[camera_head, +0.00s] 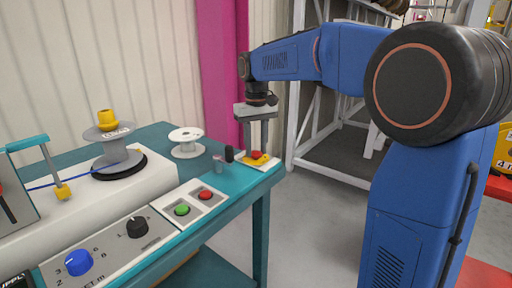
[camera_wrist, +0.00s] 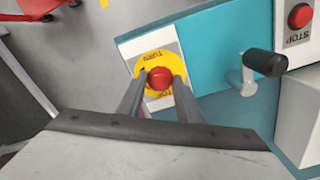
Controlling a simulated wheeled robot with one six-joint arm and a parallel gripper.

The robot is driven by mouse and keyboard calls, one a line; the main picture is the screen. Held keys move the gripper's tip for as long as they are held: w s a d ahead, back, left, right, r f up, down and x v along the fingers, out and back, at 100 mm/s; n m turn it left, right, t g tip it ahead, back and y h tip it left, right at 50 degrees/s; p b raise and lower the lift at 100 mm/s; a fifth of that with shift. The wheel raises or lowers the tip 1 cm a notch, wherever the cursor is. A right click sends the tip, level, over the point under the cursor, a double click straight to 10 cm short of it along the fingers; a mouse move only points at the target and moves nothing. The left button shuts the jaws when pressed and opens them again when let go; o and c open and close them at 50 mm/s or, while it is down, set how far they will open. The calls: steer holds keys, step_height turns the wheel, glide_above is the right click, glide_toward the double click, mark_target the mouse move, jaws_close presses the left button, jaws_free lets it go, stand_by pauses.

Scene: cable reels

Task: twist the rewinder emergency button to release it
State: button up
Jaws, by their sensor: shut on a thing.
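The rewinder emergency button is a red mushroom knob (camera_wrist: 160,78) on a yellow round plate (camera_wrist: 152,62) with lettering that reads TURN. It also shows in the head view as a red knob (camera_head: 257,155) at the right corner of the teal table. My gripper (camera_wrist: 159,80) points down over it, with one finger on each side of the knob. It is shut on the knob. The fingers hide parts of the yellow plate in the wrist view. My gripper also shows in the head view (camera_head: 258,148).
A black-handled crank (camera_head: 229,155) stands just left of the button. A control box with a red stop button (camera_head: 205,195) and a green button (camera_head: 182,209) lies nearer. An empty white reel (camera_head: 187,138) stands behind. The table edge (camera_head: 262,178) is close to the button.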

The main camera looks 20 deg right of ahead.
steer(key=o, duration=1.1)
step_height(320, 180, up, 17)
steer(key=shift+r, duration=0.2)
